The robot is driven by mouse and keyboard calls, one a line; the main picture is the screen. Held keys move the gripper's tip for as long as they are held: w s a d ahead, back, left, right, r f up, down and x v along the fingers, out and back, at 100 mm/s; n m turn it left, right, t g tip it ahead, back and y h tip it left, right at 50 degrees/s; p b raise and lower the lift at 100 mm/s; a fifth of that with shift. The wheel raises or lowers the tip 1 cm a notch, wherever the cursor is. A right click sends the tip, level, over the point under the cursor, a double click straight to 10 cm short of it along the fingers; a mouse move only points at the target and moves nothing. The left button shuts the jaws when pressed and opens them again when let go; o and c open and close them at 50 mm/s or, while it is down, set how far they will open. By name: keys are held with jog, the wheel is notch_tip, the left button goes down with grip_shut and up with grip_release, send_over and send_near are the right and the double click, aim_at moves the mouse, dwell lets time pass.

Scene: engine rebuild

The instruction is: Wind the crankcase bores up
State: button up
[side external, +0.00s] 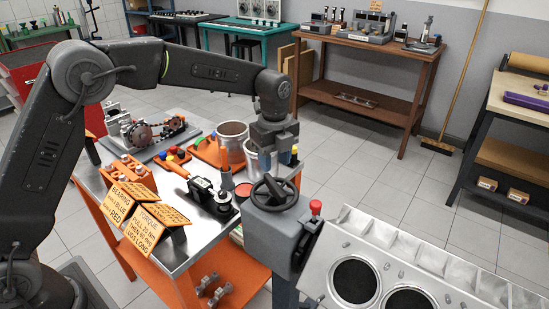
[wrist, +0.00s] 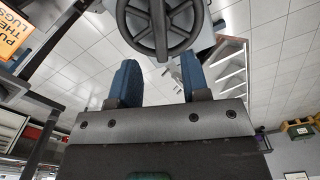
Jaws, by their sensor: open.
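A dark handwheel (side external: 275,193) with spokes and a crank knob sits on top of a grey gearbox (side external: 278,232) at the crankcase's left end. The pale crankcase (side external: 450,300) is tilted at the lower right, cut off by the picture edge, with round dark bores (side external: 355,281) facing up. My gripper (side external: 276,164) points down just above the handwheel, its blue fingers apart and empty. In the wrist view the handwheel (wrist: 160,22) lies past the open fingertips (wrist: 158,72), with no visible contact.
A metal-topped orange cart (side external: 185,255) stands left of the gearbox with cans, tools and orange signs (side external: 140,212) on it. A red knob (side external: 315,207) stands on the gearbox's right side. Benches line the back wall; open floor lies behind the crankcase.

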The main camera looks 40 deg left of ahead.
aim_at(274, 183)
jog(key=shift+m, duration=0.5)
jog(key=shift+f, duration=3.3)
grip_shut()
jog(key=n, duration=0.5)
